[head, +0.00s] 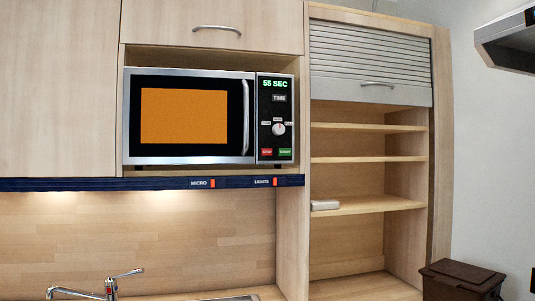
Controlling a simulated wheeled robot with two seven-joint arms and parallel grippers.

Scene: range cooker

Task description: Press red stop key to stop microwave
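The microwave (188,116) sits in an open niche of the wall cabinet, its door shut and its window lit orange. Its control panel (276,100) is on the right, with a green display (275,84) reading 55 SEC. The red stop key (267,152) is at the bottom left of the panel, beside the green start key (285,152). A dial (278,129) is above the keys. Neither of my grippers shows in the head view.
A dark blue rail (110,183) with two red switches, MICRO (213,183) and LIGHTS (275,182), runs below the microwave. Open shelves (365,206) under a roller shutter (370,58) stand to the right. A faucet (110,287) rises at lower left. The space before the panel looks clear.

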